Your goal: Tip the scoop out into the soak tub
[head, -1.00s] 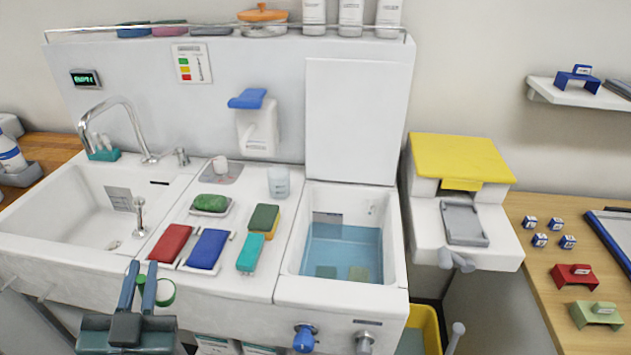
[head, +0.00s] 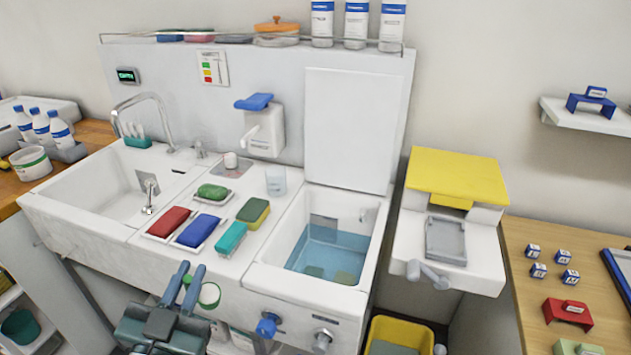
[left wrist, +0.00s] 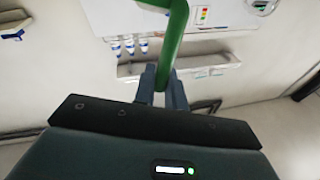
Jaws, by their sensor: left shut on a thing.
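My left gripper (head: 191,270) is in front of the white sink unit, to the left of the soak tub and apart from it. It is shut on a green scoop (head: 209,295), whose rounded end shows white inside beside the fingers. In the left wrist view the fingers (left wrist: 162,82) hold a green bar (left wrist: 176,40), likely the scoop's handle. I cannot tell what the scoop holds. The soak tub (head: 265,276) is a white basin with blue water and two dull blocks on its bottom; its lid (head: 350,130) stands raised. My right gripper is not in view.
A red sponge (head: 168,222), a blue one (head: 198,231), a teal one (head: 231,238) and a clear cup (head: 276,181) stand on the ledge left of the tub. Blue (head: 267,325) and grey knobs stick out in front. A yellow-topped machine (head: 455,175) stands at the right.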

